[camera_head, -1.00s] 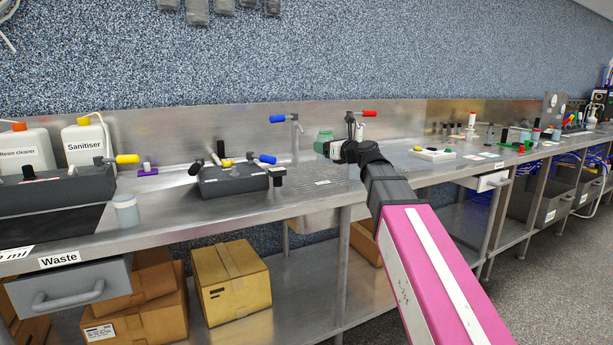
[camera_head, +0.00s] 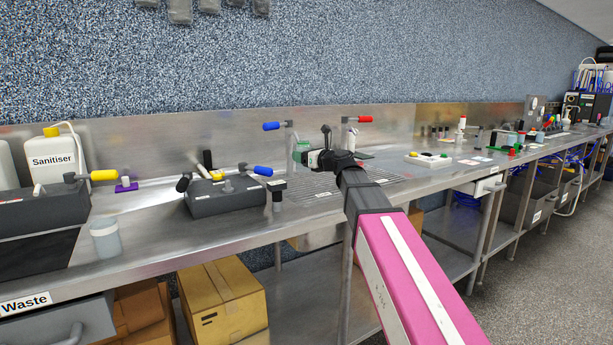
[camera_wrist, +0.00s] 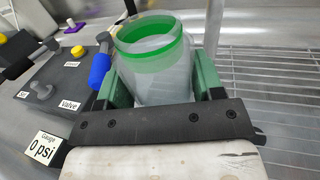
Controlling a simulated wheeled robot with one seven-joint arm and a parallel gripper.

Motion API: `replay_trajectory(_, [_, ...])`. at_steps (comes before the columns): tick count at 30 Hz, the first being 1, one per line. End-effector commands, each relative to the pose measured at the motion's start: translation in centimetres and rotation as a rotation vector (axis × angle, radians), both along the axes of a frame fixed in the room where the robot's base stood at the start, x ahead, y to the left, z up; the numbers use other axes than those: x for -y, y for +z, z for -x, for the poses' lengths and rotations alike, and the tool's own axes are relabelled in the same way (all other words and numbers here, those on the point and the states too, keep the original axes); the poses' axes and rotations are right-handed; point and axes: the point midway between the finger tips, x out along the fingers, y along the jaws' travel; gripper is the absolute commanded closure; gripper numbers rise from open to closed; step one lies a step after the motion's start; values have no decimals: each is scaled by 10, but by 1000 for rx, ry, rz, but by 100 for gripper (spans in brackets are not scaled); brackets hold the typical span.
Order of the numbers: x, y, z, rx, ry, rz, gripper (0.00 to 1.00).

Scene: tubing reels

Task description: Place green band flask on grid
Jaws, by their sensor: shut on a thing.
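The green band flask (camera_wrist: 152,68) is a clear, pale vessel with a green band around its rim. In the wrist view it stands between the two green fingers of my gripper (camera_wrist: 160,85), which is shut on it. In the head view my gripper (camera_head: 308,157) is above the back part of the bench, and the flask is only a small greenish patch at its tip. The grid (camera_wrist: 265,115) is a metal wire rack to the right of the flask in the wrist view. In the head view the grid (camera_head: 318,188) lies below and around my gripper. I cannot tell the flask's height above it.
A dark valve block (camera_head: 228,195) with a blue handle stands left of the grid, close to the flask in the wrist view. Blue and red tap handles (camera_head: 271,126) rise behind. A cup (camera_head: 106,240) stands at the front left. A white tray (camera_head: 428,160) lies to the right.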

Motion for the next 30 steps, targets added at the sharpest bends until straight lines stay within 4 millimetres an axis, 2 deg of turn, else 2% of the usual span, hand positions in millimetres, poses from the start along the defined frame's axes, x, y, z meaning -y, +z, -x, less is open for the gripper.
replay_trajectory(1, [1,-6,-15,-2,-1,-1,65])
replay_trajectory(6, [7,-26,-47,-1,-1,0,65])
replay_trajectory(12, [10,-41,-69,0,0,0,65])
replay_trajectory(17, [11,-46,-72,1,0,-1,65])
replay_trajectory(26, [12,-80,-71,-1,0,-1,65])
replay_trajectory(30, [12,-84,-72,1,0,1,65])
